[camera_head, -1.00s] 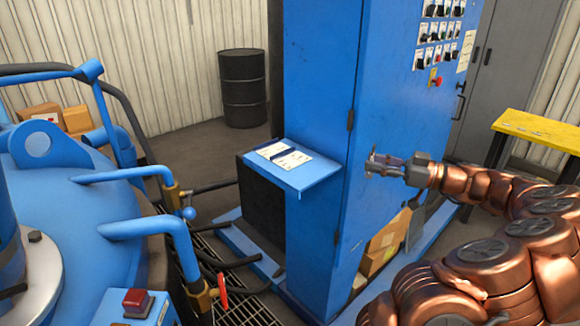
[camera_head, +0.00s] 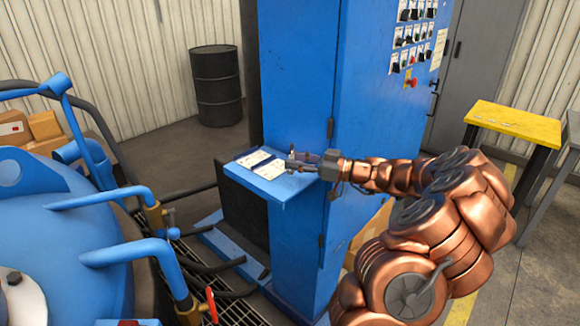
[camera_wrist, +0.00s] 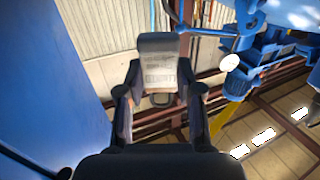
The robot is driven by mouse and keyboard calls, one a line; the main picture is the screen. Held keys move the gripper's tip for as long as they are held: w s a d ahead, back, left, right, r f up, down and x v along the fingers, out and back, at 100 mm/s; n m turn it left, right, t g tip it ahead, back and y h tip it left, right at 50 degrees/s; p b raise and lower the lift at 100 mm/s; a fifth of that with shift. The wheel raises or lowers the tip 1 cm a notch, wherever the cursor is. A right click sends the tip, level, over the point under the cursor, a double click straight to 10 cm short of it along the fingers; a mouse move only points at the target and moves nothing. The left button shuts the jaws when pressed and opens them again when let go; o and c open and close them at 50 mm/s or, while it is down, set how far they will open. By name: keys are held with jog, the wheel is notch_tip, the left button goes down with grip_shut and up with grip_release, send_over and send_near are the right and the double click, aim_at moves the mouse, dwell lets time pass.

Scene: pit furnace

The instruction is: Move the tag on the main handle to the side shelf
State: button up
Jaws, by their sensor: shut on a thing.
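My gripper (camera_head: 298,163) is at the side shelf (camera_head: 288,191), a blue ledge on the narrow face of the blue cabinet. Its fingertips appear over the shelf's right part; I cannot tell the exact height above it. In the wrist view my gripper (camera_wrist: 160,92) is shut on the tag (camera_wrist: 160,72), a grey plate with a pale printed face, held between the two fingers. In the head view the tag is too small to make out clearly. The main handle cannot be made out clearly.
White cards (camera_head: 262,163) lie on the shelf. The blue cabinet (camera_head: 292,80) stands right behind it. Blue pipes (camera_head: 130,255) and the round furnace (camera_head: 60,240) are at the left. A yellow table (camera_head: 515,122) is at the right, a black drum (camera_head: 217,85) at the back.

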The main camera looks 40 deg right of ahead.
aim_at(290, 172)
jog(key=shift+w+a, duration=0.3)
jog(key=shift+w, duration=0.1)
jog(key=shift+w+a+f+p, duration=0.1)
jog(key=shift+w+f+p, duration=0.05)
jog(key=shift+f+p, duration=0.4)
jog(key=shift+w+a+f+p, duration=0.1)
jog(key=shift+w+f+p, duration=0.05)
jog(key=shift+f+p, duration=0.35)
jog(key=shift+f, duration=0.8)
jog(key=shift+f+b, duration=0.25)
jog(key=shift+b, duration=0.15)
jog(key=o, duration=1.1)
jog(key=shift+r, duration=0.1)
